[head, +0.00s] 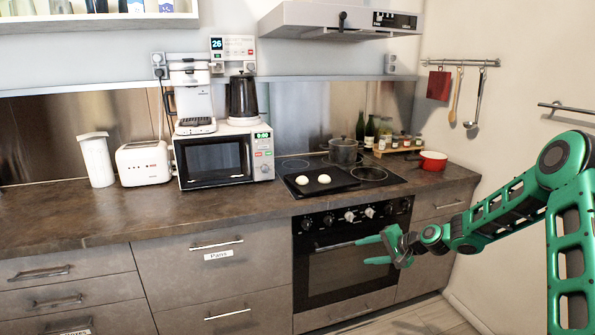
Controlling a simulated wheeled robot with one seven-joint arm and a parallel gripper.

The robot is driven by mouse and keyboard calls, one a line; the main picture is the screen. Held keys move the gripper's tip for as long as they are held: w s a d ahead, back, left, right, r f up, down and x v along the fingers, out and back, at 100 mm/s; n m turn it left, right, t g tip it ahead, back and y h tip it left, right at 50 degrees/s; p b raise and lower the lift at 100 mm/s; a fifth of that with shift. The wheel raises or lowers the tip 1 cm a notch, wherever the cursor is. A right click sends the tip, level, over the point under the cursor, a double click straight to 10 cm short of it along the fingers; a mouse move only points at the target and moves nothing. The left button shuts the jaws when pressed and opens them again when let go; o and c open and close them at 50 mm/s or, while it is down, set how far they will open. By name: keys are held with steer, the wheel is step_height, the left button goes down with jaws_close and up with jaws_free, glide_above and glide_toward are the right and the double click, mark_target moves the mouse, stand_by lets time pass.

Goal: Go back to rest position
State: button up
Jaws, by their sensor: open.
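My gripper (374,250) is green and reaches in from the right on my green arm. Its two fingers are spread apart and point left, with nothing between them. In the picture it overlaps the front of the black oven (335,285), near the right part of the door handle (335,246). I cannot tell whether it touches the oven. The oven door looks shut.
The brown counter (90,215) runs along the wall, with closed drawers below. A microwave (215,160), toaster (143,163), grey pot (343,150) and red pan (433,160) stand on top. A range hood (340,20) hangs above. Floor (420,320) shows at lower right.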

steer(key=s+d+r+n+g+h, duration=0.15)
steer(key=s+d+r, duration=0.35)
steer(key=s, duration=0.5)
steer(key=s+d+r+n+g+h, duration=0.1)
steer(key=s+d+r+g+h, duration=0.25)
steer(key=s, duration=0.65)
steer(key=s+d+r+n+h, duration=0.1)
steer(key=s+d+r+h, duration=0.1)
steer(key=s+d+r, duration=0.45)
steer(key=s+d+r+m+g, duration=0.1)
steer(key=s+r+g, duration=0.1)
steer(key=s, duration=2.5)
steer(key=shift+s+d+r+g, duration=0.15)
steer(key=shift+s+r+g, duration=0.2)
steer(key=shift+r, duration=0.3)
steer(key=shift+w+f+h, duration=0.25)
steer(key=shift+w+h, duration=0.05)
steer(key=shift+w, duration=0.3)
steer(key=shift+c, duration=0.6)
